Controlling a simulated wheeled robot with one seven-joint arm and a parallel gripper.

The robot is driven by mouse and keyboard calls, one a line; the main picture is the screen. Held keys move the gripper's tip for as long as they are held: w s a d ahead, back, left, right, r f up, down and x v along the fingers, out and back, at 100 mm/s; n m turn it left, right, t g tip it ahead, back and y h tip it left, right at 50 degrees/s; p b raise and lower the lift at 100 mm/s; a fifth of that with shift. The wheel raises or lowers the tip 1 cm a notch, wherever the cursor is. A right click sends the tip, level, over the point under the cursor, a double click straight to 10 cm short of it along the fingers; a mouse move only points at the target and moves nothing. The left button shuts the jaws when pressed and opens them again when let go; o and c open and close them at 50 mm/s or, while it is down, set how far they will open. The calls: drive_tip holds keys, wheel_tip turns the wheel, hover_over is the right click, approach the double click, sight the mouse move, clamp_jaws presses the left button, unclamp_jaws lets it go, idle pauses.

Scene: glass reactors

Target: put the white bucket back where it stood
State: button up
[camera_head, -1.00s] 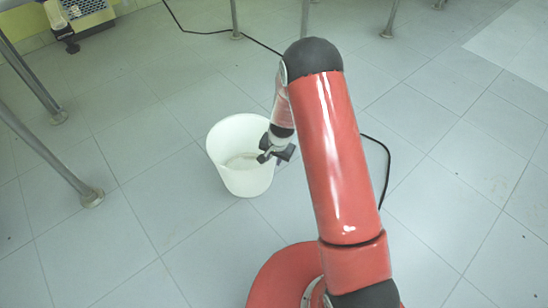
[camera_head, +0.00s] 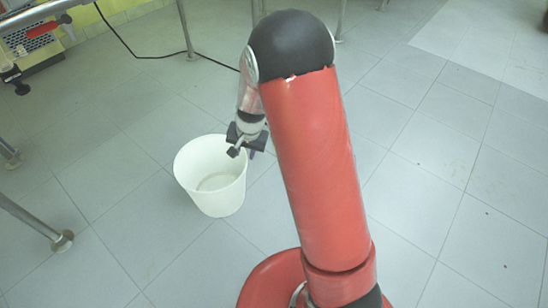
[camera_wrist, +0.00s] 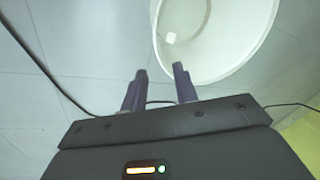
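The white bucket (camera_head: 215,198) stands upright and open on the tiled floor, left of my red arm in the head view. My gripper (camera_head: 240,145) is at the far right side of its rim and looks slightly above it. In the wrist view, my gripper (camera_wrist: 161,72) has its two dark fingers spread with an empty gap between them. The bucket (camera_wrist: 235,30) fills the upper right there, and its rim passes near the right fingertip. I cannot tell whether that finger touches it.
Metal table legs (camera_head: 186,30) stand at the back and at the left (camera_head: 35,222). A black cable (camera_head: 125,42) runs across the floor behind the bucket. A device with a grille (camera_head: 35,40) is at the upper left. The floor left of the bucket is clear.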

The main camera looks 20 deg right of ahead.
drive_tip(key=s+d+r+n+t, duration=0.1)
drive_tip(key=s+r+n, duration=0.1)
drive_tip(key=s+r, duration=0.6)
drive_tip(key=s+d+r+n+t, duration=0.1)
drive_tip(key=s+d+r, duration=0.15)
drive_tip(key=r, duration=0.85)
drive_tip(key=s+d+r+n, duration=0.1)
drive_tip(key=s+r, duration=0.2)
drive_tip(key=s, duration=0.5)
drive_tip(key=s+d+r+n+t+h, duration=0.1)
drive_tip(key=s+d+r, duration=0.1)
drive_tip(key=s, duration=0.6)
drive_tip(key=shift+s+r+n, duration=0.25)
drive_tip(key=shift+r+n, duration=0.05)
drive_tip(key=shift+r, duration=0.55)
drive_tip(key=shift+r, duration=0.1)
wheel_tip(320, 180, up, 6)
drive_tip(key=p, duration=0.6)
drive_tip(key=shift+r, duration=0.15)
